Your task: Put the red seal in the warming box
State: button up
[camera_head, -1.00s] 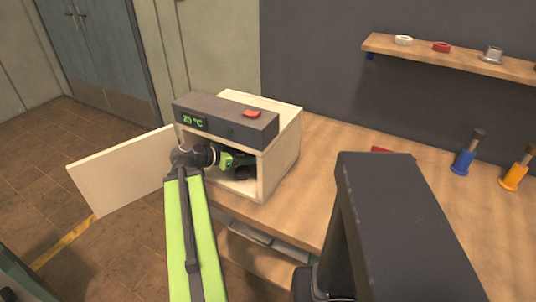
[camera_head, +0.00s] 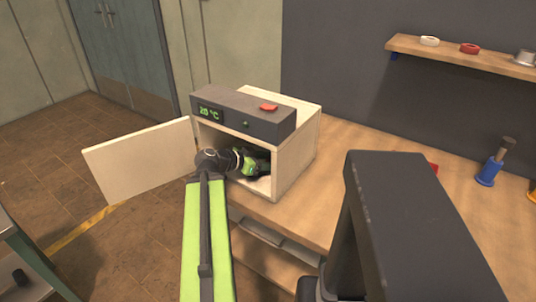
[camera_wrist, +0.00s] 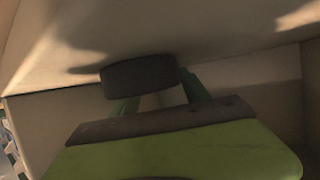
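The warming box (camera_head: 300,150) stands at the bench's left end, its door (camera_head: 140,160) swung open to the left. My gripper (camera_head: 250,163) reaches into the box through the open front. In the wrist view my gripper (camera_wrist: 158,92) has two green fingers apart, with a dark round disc (camera_wrist: 138,76) at their tips inside the box. The disc looks dark grey, not red; I cannot tell whether the fingers grip it. A red ring (camera_head: 470,48), which looks like the red seal, lies on the wall shelf.
The shelf (camera_head: 440,55) also bears a white ring (camera_head: 429,41) and a metal part (camera_head: 525,57). A blue-based tool (camera_head: 490,168) stands on the bench (camera_head: 350,140). Another red object (camera_head: 434,168) is mostly hidden behind my body.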

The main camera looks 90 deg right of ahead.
jog(key=o, duration=0.3)
jog(key=shift+w, duration=0.3)
jog(key=shift+r, duration=0.1)
jog(key=shift+w+a+r+p, duration=0.1)
jog(key=shift+w+r+p, duration=0.05)
jog(key=shift+r+p, duration=0.15)
jog(key=shift+y, duration=0.3)
jog(key=p+v, duration=0.1)
jog(key=v, duration=0.2)
jog(key=p+v, duration=0.1)
jog(key=v, duration=0.3)
jog(key=w+d+p+v, duration=0.1)
jog(key=p+v, duration=0.1)
jog(key=v, duration=0.1)
jog(key=shift+w+a+f, duration=0.1)
jog(key=shift+w+a, duration=0.35)
jog(key=shift+w, duration=0.1)
